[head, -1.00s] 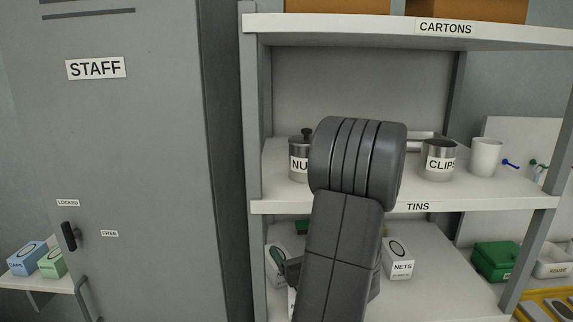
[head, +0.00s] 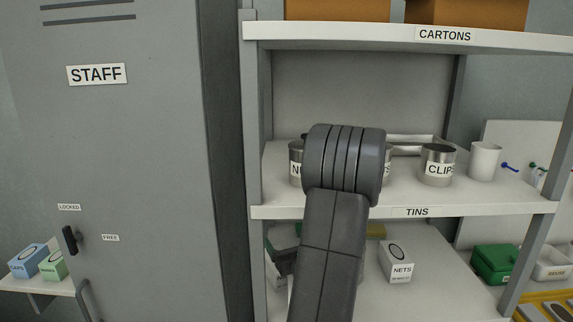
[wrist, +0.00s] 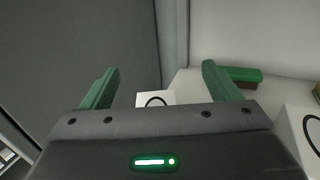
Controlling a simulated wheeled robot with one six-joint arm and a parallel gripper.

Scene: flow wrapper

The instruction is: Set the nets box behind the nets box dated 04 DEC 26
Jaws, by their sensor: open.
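A white box labelled NETS (head: 400,266) stands on the lowest visible shelf in the head view, right of my arm. Its small date line is too small to read. In the wrist view a white box with a black ring mark (wrist: 143,99) shows just beyond my gripper's palm, between the fingers but mostly hidden. Another white box with a ring mark (wrist: 298,125) is at the right edge, outside the fingers. I cannot read a label on either. My gripper (wrist: 160,68) is open with green fingers and nothing held; my arm mostly hides it in the head view.
The shelf above, labelled TINS (head: 417,212), holds tins and a white cup (head: 485,161). A grey STAFF locker (head: 150,150) stands close on the left. A green item (wrist: 240,74) lies at the shelf's back. Shelf around the right NETS box is clear.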

